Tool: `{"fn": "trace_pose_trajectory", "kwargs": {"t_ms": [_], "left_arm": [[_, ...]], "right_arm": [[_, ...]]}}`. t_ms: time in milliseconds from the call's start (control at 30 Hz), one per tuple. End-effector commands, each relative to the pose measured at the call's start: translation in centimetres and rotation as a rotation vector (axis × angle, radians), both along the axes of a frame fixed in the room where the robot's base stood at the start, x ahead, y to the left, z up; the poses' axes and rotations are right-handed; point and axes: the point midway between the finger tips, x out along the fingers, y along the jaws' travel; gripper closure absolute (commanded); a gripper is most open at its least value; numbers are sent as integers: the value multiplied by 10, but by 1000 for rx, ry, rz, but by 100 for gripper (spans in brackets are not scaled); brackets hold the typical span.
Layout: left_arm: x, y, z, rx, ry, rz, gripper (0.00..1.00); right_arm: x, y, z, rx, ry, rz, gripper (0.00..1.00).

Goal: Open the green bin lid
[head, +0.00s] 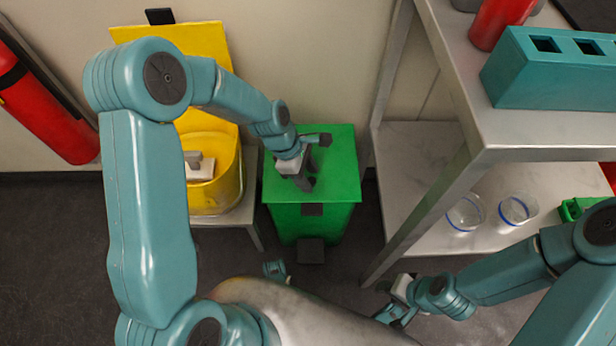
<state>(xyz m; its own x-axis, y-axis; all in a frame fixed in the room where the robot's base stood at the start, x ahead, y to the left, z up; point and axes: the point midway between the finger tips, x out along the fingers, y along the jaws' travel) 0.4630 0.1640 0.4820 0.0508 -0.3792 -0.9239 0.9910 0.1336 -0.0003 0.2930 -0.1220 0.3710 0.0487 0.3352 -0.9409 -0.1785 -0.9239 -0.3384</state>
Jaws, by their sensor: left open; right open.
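The green bin (306,224) stands on the floor in the middle of the head view, with a dark pedal (311,251) low on its front. Its green lid (335,170) is down and flat, with a dark tab at its front edge. My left gripper (311,163) is open above the lid, and its fingers hide part of the lid. I cannot tell whether the fingers touch it. My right gripper (391,304) is open and low at the bottom right, apart from the bin.
A yellow bin with its lid raised (215,190) stands on a stand left of the green bin. A metal shelf unit (500,125) is on the right, with clear cups (466,213) below and a teal rack (545,75) above. A red extinguisher (45,110) is far left.

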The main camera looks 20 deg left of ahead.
Motion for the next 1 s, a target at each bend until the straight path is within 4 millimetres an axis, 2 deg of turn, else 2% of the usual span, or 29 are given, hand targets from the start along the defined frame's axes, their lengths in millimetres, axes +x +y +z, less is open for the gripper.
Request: {"fn": "trace_pose_trajectory", "kwargs": {"t_ms": [100, 367, 500, 533, 767, 867, 1000], "left_arm": [[1, -2, -6, 0, 1, 0, 50], [3, -1, -6, 0, 0, 0, 50], [3, -1, -6, 0, 0, 0, 95], [3, -1, -6, 0, 0, 0, 100], [3, 0, -3, -3, 7, 0, 100], [4, 0, 4, -12, 28, 1, 100], [8, 1, 21, -36, 86, 1, 100]], "right_arm": [[1, -1, -3, 0, -1, -3, 57], [1, -1, -2, 0, -1, -3, 57], [1, -1, -2, 0, -1, -3, 57], [1, -1, -2, 0, -1, -3, 57], [0, 0, 2, 0, -1, -1, 57], [-1, 1, 11, 0, 2, 4, 57], [-2, 2, 35, 2, 5, 10, 57]]}}
